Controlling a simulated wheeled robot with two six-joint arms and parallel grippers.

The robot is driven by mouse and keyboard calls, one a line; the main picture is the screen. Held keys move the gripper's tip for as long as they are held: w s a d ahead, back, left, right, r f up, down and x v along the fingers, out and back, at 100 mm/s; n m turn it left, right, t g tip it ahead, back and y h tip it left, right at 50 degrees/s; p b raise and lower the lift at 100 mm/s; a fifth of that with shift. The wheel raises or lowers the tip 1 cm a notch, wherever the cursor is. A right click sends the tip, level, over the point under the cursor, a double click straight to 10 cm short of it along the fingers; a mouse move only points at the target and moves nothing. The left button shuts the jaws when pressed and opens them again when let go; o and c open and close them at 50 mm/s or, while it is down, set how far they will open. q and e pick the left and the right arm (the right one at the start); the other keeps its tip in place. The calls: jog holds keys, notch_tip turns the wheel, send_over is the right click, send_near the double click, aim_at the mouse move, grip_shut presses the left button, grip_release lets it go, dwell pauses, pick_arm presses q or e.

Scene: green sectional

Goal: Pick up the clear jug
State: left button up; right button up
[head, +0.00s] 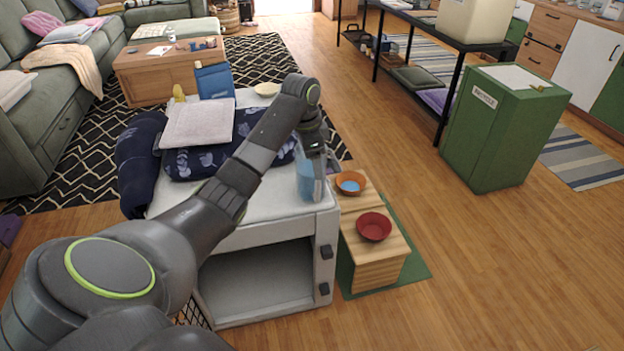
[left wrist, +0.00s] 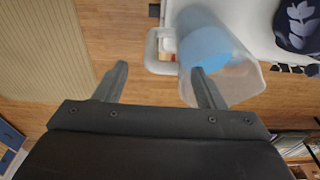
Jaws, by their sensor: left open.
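The clear jug (head: 306,182) stands near the front right corner of the white cabinet top (head: 255,208). It is see-through and looks bluish. In the left wrist view the jug (left wrist: 238,80) shows blue inside, and its pale handle (left wrist: 152,48) sticks out to the left. My left gripper (head: 318,160) is at the jug's upper part and partly hides it. In the left wrist view the gripper (left wrist: 160,76) is open, with the handle ahead between the fingers and the right finger overlapping the jug's body. I cannot tell whether they touch. My right gripper is not in view.
A dark patterned cushion (head: 200,165) and a folded white cloth (head: 198,124) lie left of the jug. A wooden crate (head: 378,262) with an orange bowl (head: 350,190) and a red bowl (head: 374,227) stands to the right. The floor farther right is clear up to a green bin (head: 500,135).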

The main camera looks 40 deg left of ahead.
aim_at(313, 177)
pick_arm(q)
jog(key=f, duration=0.5)
jog(key=shift+w+d+f, duration=0.25)
jog(key=shift+w, duration=0.1)
jog(key=shift+c, duration=0.2)
grip_shut()
